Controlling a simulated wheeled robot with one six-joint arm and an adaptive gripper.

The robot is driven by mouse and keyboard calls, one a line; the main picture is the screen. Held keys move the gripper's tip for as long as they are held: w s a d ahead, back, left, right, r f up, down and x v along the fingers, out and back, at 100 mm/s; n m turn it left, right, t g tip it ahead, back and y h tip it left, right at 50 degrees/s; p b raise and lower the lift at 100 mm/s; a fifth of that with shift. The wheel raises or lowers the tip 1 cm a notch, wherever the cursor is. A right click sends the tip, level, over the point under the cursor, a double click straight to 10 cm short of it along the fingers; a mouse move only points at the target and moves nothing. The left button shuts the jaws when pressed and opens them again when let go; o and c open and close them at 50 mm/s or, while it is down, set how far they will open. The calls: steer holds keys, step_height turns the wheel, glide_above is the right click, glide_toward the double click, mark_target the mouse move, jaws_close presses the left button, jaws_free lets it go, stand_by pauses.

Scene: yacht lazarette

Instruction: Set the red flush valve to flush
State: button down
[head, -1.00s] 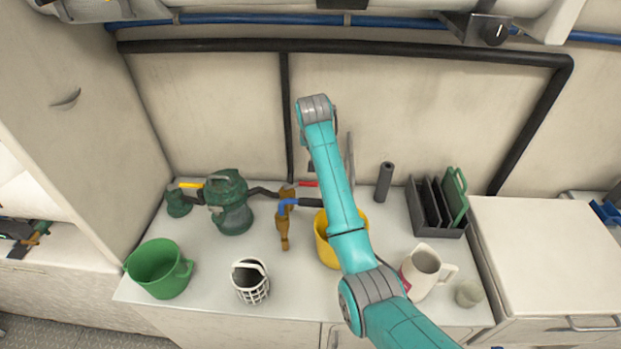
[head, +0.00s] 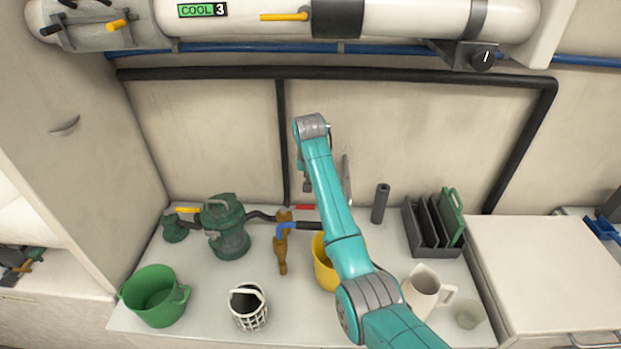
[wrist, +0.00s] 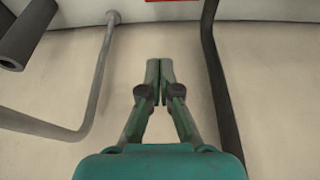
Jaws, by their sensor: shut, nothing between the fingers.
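The red valve handle (head: 306,207) is a short bar lying level beside the brown vertical pipe fitting (head: 282,240), at the back of the counter. A blue handle (head: 287,226) sits just below it on the same fitting. My gripper (wrist: 160,68) is shut and empty in front of the pale back wall. In the head view my arm hides most of it, above and slightly right of the red handle. A red patch (wrist: 172,1) shows at the top edge of the wrist view; I cannot tell whether it is the handle.
A green pump (head: 226,230) stands left of the fitting, and a yellow bucket (head: 322,262) right of it, partly behind my arm. A black vertical pipe (head: 282,140) runs down the wall. A green bucket (head: 152,298) and white basket (head: 248,308) stand in front.

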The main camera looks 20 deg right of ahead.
step_height(320, 180, down, 7)
steer(key=s, duration=0.1)
steer(key=shift+s+a, duration=0.25)
steer(key=shift+s, duration=0.05)
stand_by(0.5)
stand_by(0.4)
